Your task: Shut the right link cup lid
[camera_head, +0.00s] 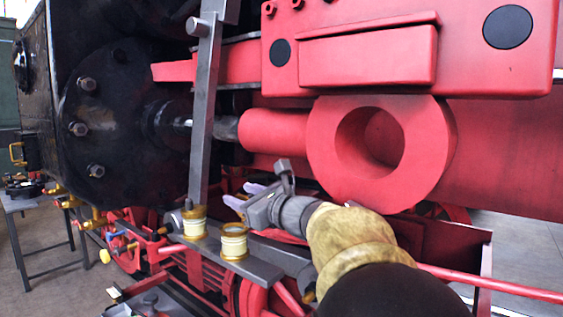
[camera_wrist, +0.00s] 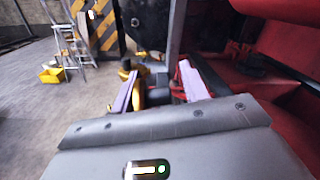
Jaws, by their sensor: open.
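Two small cups with cream bodies and brass rims stand on a grey bar (camera_head: 262,268) in the head view. The right link cup (camera_head: 234,243) is nearer the camera; the left cup (camera_head: 194,224) is beside it. I cannot make out the right cup's lid clearly or tell its angle. My gripper (camera_head: 244,196), with pale purple fingers, is open and empty just above and slightly right of the right cup, apart from it.
A grey upright lever (camera_head: 207,110) stands behind the cups. A large red rod end (camera_head: 430,145) with a round hole is above my gripper. A black cylinder cover (camera_head: 125,125) with bolts is at left. In the wrist view, open floor (camera_wrist: 50,120) lies left.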

